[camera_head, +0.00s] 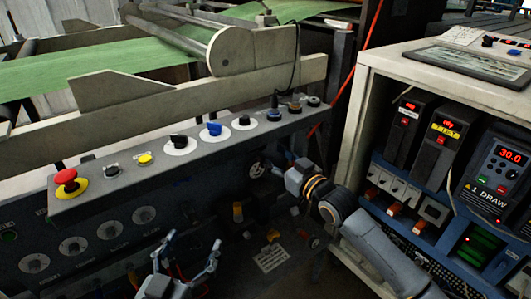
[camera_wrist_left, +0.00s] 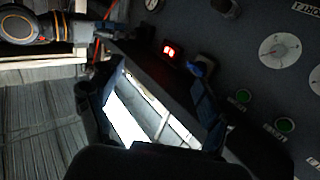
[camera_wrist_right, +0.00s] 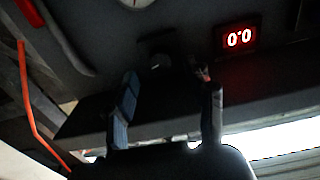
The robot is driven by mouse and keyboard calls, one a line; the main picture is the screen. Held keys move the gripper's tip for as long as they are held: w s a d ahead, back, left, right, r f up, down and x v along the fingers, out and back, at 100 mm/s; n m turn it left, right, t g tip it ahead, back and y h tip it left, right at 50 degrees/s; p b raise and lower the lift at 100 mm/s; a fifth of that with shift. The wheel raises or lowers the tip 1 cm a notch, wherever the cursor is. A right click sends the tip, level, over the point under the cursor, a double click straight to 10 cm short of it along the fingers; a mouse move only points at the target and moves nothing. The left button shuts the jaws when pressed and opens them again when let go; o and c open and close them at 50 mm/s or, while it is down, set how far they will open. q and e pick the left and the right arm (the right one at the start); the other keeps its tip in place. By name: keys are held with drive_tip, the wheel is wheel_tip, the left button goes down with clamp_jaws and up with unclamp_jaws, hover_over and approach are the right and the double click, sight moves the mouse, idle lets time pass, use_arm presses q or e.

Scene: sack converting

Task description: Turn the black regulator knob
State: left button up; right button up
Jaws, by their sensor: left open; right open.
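A dark, round knob-like shape (camera_wrist_right: 158,62), which looks like the black regulator knob, sits on the dark panel face in the right wrist view. It lies just beyond and between the fingertips of my right gripper (camera_wrist_right: 168,78), with the fingers apart and nothing visibly held. Whether they touch the knob cannot be told. In the head view my right gripper (camera_head: 284,165) is at the front face of the console, and it hides that spot. My left gripper (camera_head: 193,242) is open and empty in front of the console, low in the view.
The console top (camera_head: 120,178) carries a red mushroom button (camera_head: 66,178), a blue knob (camera_head: 213,130) and several other controls. A red 0.0 display (camera_wrist_right: 239,38) is near the right gripper. A cabinet (camera_head: 362,110) with drive units stands at right.

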use_arm(q)
drive_tip(key=r+t, duration=0.2)
drive_tip(key=r, duration=0.1)
drive_tip(key=r+t+h+b, duration=0.1)
drive_tip(key=r, duration=0.1)
drive_tip(key=shift+s+d, duration=0.15)
drive_tip(key=shift+d, duration=0.15)
use_arm(e)
drive_tip(key=x, duration=0.4)
drive_tip(key=shift+c, duration=0.4)
clamp_jaws()
